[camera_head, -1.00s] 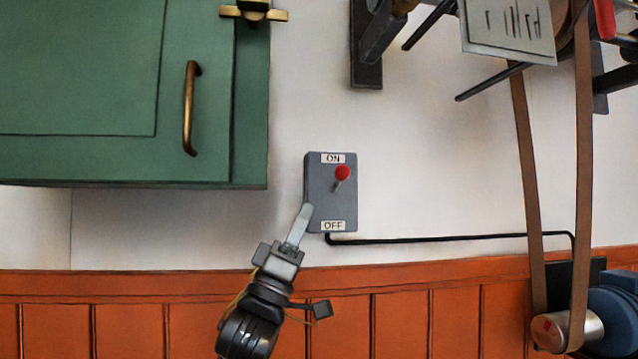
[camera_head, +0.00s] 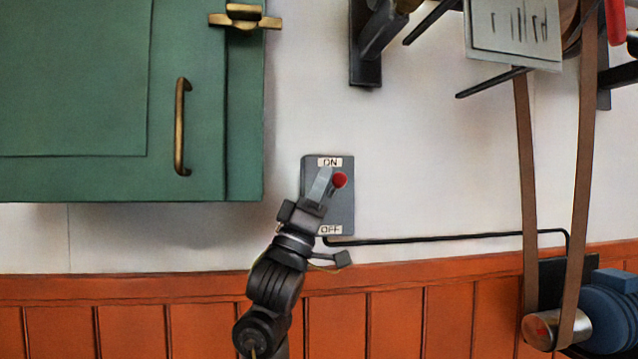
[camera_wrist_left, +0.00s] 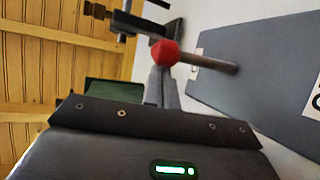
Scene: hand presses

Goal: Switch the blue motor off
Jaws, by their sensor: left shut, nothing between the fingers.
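The grey switch box (camera_head: 342,214) is on the white wall, with an ON label at its top and an OFF label at its bottom. Its lever ends in a red knob (camera_head: 340,180), in the upper half of the box. My left gripper (camera_head: 321,182) is shut and empty, its fingertips just left of the knob in the head view. In the left wrist view the red knob (camera_wrist_left: 165,53) shows right at the fingertips (camera_wrist_left: 162,80); I cannot tell whether they touch. The blue motor (camera_head: 608,315) is at the lower right. My right gripper is not in view.
A green cabinet (camera_head: 75,90) with a brass handle (camera_head: 181,127) juts out at the upper left. A black cable (camera_head: 440,238) runs from the box to the motor. Brown belts (camera_head: 526,190) rise from the motor pulley (camera_head: 557,329).

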